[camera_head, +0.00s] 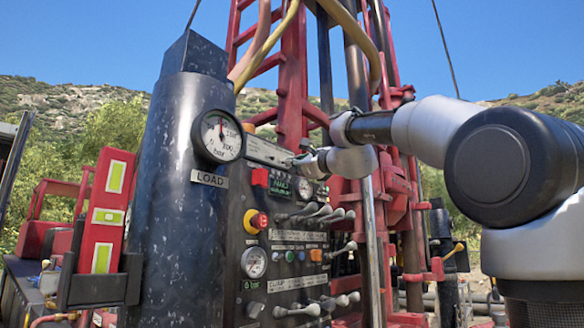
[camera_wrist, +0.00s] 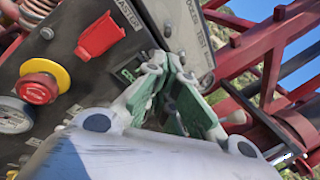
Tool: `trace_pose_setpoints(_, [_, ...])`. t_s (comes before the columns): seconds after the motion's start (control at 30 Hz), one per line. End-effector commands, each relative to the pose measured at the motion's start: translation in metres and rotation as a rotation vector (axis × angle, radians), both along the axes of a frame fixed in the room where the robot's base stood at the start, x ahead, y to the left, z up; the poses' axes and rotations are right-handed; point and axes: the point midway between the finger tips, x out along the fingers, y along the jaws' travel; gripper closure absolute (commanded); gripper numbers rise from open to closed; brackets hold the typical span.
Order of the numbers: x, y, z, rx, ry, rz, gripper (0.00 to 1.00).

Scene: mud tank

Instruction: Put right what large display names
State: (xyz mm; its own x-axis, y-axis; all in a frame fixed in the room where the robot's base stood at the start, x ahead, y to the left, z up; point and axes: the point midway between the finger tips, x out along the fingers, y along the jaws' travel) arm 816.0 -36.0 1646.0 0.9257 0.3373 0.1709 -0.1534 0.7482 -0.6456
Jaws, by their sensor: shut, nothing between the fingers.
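A small lit display with green text (camera_head: 280,186) sits high on the black control panel (camera_head: 236,262); its words are too small to read. In the wrist view my fingers hide most of that area. My gripper (camera_head: 301,163) is at the upper part of the panel, close to the display. In the wrist view my gripper (camera_wrist: 174,62) is shut and empty, its green-lined fingertips together near the panel face; contact cannot be told. A red switch (camera_wrist: 100,36) under a label ending in "ASTER" is left of the fingers. It also shows in the head view (camera_head: 260,177).
A red mushroom button on a yellow collar (camera_head: 256,222) and a pressure gauge (camera_head: 254,262) are lower on the panel. A large gauge (camera_head: 220,136) is above the LOAD label. Red mast framework (camera_head: 293,75) rises behind.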

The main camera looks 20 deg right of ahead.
Motion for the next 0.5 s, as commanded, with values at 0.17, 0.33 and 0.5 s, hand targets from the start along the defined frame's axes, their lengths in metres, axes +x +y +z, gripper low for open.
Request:
trace_pose_setpoints(0.17, [0.033, 0.013, 0.005, -0.001, 0.001, 0.003, 1.00])
trace_pose_setpoints(0.33, [0.056, 0.021, 0.009, 0.000, 0.002, 0.002, 1.00])
trace_pose_setpoints(0.5, [0.068, 0.025, 0.012, -0.001, 0.000, 0.001, 1.00])
